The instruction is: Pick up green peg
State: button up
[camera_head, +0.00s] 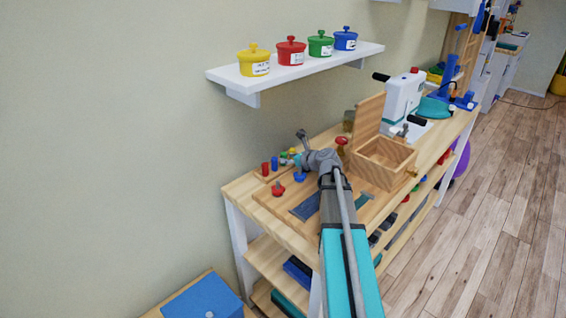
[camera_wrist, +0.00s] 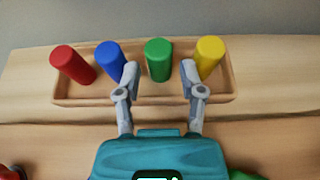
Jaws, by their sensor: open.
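The green peg (camera_wrist: 158,60) stands in a shallow wooden tray (camera_wrist: 190,99), third from the left in the wrist view. The red peg (camera_wrist: 72,65) and blue peg (camera_wrist: 110,61) stand to its left, and the yellow peg (camera_wrist: 209,57) to its right. My gripper (camera_wrist: 160,71) is open, its fingertips apart on either side of the green peg. The left fingertip is close to the blue peg and the right one close to the yellow peg. Contact cannot be told. In the head view my arm partly hides this area; the red peg (camera_head: 265,169) shows there.
The wooden table (camera_head: 245,196) stands along the wall. A wooden box (camera_head: 386,163) with a raised lid is right of my arm. A wall shelf (camera_head: 320,66) with several coloured pots hangs above. A red knob (camera_head: 278,188) is in front of the tray.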

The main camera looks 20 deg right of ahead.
jog(key=shift+x, duration=0.75)
jog(key=shift+c, duration=0.2)
jog(key=c, duration=0.6)
